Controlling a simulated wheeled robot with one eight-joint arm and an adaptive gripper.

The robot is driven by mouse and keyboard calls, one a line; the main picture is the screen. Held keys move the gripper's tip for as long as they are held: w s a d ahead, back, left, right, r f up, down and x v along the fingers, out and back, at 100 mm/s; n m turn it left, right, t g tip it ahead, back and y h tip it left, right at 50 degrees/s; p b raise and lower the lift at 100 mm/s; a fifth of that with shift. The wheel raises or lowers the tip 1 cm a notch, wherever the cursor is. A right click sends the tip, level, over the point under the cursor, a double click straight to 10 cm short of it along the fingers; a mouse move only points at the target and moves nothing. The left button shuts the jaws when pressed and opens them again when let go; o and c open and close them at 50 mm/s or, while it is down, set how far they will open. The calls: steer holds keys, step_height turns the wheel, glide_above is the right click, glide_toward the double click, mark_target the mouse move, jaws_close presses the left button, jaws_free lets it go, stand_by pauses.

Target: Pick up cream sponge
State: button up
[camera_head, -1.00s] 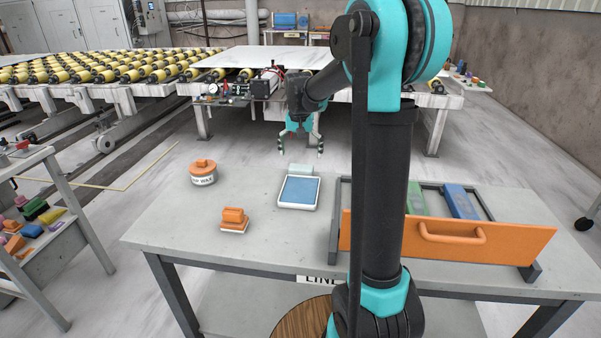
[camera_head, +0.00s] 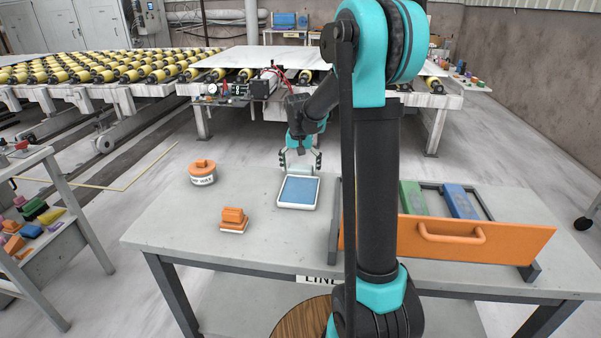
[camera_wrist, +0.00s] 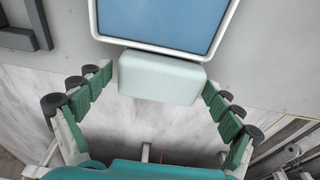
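The cream sponge is a pale, slightly greenish rounded block (camera_wrist: 160,78) at the table's far edge. In the wrist view it lies against the near rim of the blue-screened tablet (camera_wrist: 165,22). In the head view the sponge (camera_head: 299,171) shows just behind the tablet (camera_head: 298,192), partly hidden by my gripper. My gripper (camera_head: 300,161) is open above it. In the wrist view its green-padded fingers stand to the left and right of the sponge, with a gap on each side; neither seems to touch it.
A wax tin (camera_head: 202,175) with an orange piece on top and an orange block on a white base (camera_head: 233,219) stand to the left. An open orange-fronted drawer (camera_head: 450,239) with green and blue items is to the right. The table's front middle is clear.

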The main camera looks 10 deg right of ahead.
mark_target(301, 167)
steer(key=c, duration=0.7)
step_height(301, 167, up, 20)
stand_by(0.4)
